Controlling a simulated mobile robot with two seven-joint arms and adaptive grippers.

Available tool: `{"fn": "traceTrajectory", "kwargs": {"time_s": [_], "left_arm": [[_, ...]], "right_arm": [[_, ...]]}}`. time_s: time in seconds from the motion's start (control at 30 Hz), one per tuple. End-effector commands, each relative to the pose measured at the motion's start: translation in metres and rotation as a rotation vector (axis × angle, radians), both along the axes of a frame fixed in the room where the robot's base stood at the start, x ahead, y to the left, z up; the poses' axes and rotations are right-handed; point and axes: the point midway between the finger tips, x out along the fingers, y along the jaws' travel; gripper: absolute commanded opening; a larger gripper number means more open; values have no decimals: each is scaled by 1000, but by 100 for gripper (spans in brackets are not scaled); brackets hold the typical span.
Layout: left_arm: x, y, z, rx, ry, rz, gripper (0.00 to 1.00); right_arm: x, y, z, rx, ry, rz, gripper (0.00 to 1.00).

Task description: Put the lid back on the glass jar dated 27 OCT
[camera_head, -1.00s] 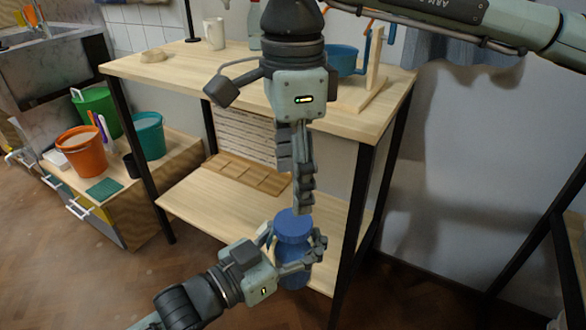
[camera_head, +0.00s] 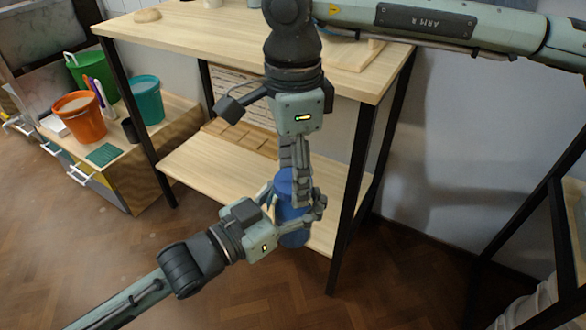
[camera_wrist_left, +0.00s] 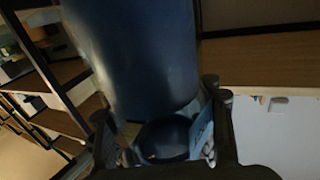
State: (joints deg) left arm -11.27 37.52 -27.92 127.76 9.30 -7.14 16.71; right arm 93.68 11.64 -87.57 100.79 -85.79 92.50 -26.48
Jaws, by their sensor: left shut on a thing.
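A blue jar-like container (camera_head: 293,239) is upright in my left gripper (camera_head: 296,206), in front of the lower shelf. Its blue top (camera_head: 283,186) shows beside my right gripper's fingers. In the left wrist view its blue wall (camera_wrist_left: 140,55) fills the upper middle, between the fingers, with a pale blue label-like patch (camera_wrist_left: 201,130) near one finger. I cannot read a date. My right gripper (camera_head: 298,185) points down at the container's top, overlapping it. Its fingers are seen edge-on, so whether they touch the top or hold anything is hidden. I see no separate lid.
A wooden table (camera_head: 180,45) with black legs stands behind, with a lower shelf (camera_head: 205,180). At left, a low cabinet carries an orange bucket (camera_head: 80,120), a green bucket (camera_head: 92,70) and a teal bucket (camera_head: 145,100). Floor in front is clear.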

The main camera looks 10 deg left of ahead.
Motion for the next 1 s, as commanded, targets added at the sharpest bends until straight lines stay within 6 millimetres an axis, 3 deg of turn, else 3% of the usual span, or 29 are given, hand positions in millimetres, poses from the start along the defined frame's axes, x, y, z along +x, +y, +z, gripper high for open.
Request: {"fn": "traceTrajectory", "kwargs": {"time_s": [0.03,0.3,0.47,0.5,0.63,1.0], "left_arm": [[0,0,3,-3,-5,-1,0],[0,0,3,-3,-5,-1,0],[0,0,3,-3,-5,-1,0],[0,0,3,-3,-5,-1,0],[0,0,3,-3,-5,-1,0],[0,0,3,-3,-5,-1,0]], "right_arm": [[0,0,0,0,0,0,48],[0,0,0,0,0,0,15],[0,0,0,0,-1,0,15],[0,0,0,0,-1,0,54],[0,0,1,0,-1,0,70],[0,0,3,0,-1,0,74]]}}
